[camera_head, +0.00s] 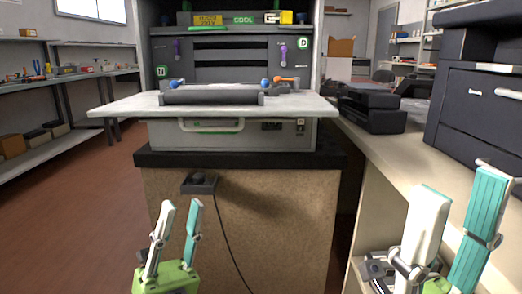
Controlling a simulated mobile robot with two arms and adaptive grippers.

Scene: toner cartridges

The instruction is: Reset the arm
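My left gripper (181,208) is at the lower left, in front of the tan cabinet. Its two fingers, one white and one teal, point up and stand apart with nothing between them. My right gripper (462,182) is at the lower right, in front of the right-hand counter. Its white and teal fingers point up, are spread apart and hold nothing. Neither gripper touches any object that I can see. A dark toner cartridge (211,97) lies on the white shelf board (120,106) of the machine ahead.
The tan cabinet (235,225) stands straight ahead, with a small black device (200,183) and cable on its front. The counter (420,165) on the right carries a black printer (372,110) and a large dark unit (485,110). Brown floor (90,220) is open on the left.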

